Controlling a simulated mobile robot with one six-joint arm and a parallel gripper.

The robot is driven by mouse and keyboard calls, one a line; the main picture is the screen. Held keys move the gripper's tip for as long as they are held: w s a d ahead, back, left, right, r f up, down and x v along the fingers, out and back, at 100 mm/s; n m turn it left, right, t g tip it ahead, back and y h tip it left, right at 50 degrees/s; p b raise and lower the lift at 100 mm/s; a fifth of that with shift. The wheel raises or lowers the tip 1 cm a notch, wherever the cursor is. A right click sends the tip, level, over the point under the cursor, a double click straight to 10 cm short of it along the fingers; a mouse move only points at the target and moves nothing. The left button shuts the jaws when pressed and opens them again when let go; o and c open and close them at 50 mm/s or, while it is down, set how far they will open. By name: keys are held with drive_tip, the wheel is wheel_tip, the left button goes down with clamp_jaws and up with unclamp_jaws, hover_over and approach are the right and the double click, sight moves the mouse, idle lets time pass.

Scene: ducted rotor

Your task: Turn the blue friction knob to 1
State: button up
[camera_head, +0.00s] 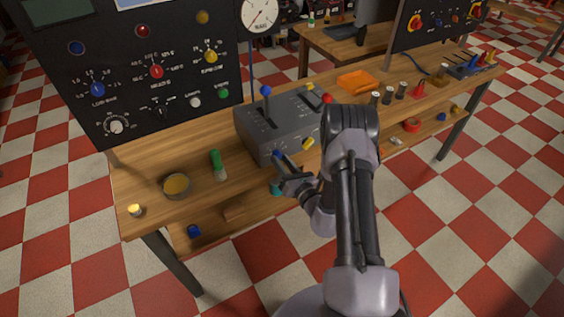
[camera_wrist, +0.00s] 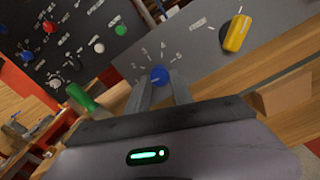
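The blue friction knob (camera_head: 277,155) is on the front face of the grey lever box (camera_head: 252,136). In the wrist view the blue knob (camera_wrist: 160,75) shows at the far end of my two fingers, centred between their tips. My gripper (camera_head: 284,173) is at that front face, close to the knob. In the wrist view my gripper (camera_wrist: 161,84) has a gap between its fingers. I cannot tell whether the tips touch the knob.
A yellow knob (camera_head: 308,143) sits to the right on the same face. Blue (camera_head: 266,91) and red (camera_head: 327,98) levers stand on top. A black panel (camera_head: 140,75) rises behind.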

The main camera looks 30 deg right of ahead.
drive_tip(key=o, duration=0.4)
drive_tip(key=shift+c, duration=0.2)
drive_tip(key=shift+s, duration=0.1)
drive_tip(key=s+p, duration=0.3)
drive_tip(key=s, duration=1.4)
drive_tip(key=shift+d, duration=0.3)
drive_tip(key=shift+s, duration=0.1)
